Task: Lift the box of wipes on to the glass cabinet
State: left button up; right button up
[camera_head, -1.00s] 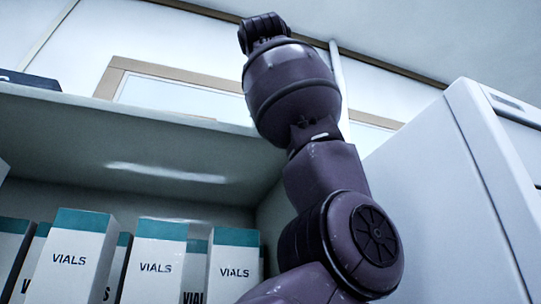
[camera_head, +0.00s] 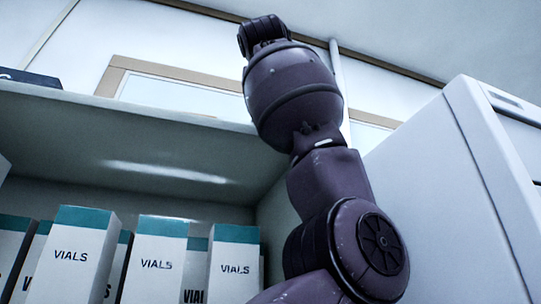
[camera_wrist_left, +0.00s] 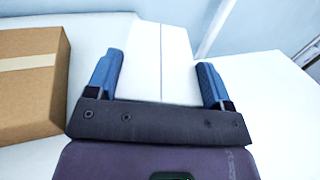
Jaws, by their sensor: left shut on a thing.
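In the left wrist view my left gripper (camera_wrist_left: 161,62) has its two blue fingers on either side of a plain white box (camera_wrist_left: 150,48) with a seam down its face, and is shut on it. It looks like the box of wipes, but no label shows. In the head view one arm of mine reaches up past the top of a pale open-fronted cabinet (camera_head: 120,115); no fingers or held box show there. I cannot tell whether this is the glass cabinet. My right gripper is not in view.
A cardboard box (camera_wrist_left: 32,85) stands left of the gripper on a white surface (camera_wrist_left: 285,125). Several vials boxes (camera_head: 75,255) fill the shelf below the cabinet top. A dark box (camera_head: 30,79) lies on top at far left. A tall white unit (camera_head: 440,190) stands right.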

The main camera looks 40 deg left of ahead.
pick_arm(q)
jog(key=shift+f+b, duration=0.3)
jog(key=shift+f, duration=0.05)
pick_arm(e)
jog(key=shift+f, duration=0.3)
pick_arm(q)
jog(key=o, duration=1.1)
jog(key=shift+c, duration=0.2)
jog(key=b+v, duration=0.2)
jog(key=v, duration=0.9)
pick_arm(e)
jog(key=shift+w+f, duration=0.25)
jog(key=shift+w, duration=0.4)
pick_arm(q)
jog(key=shift+w+a, duration=0.1)
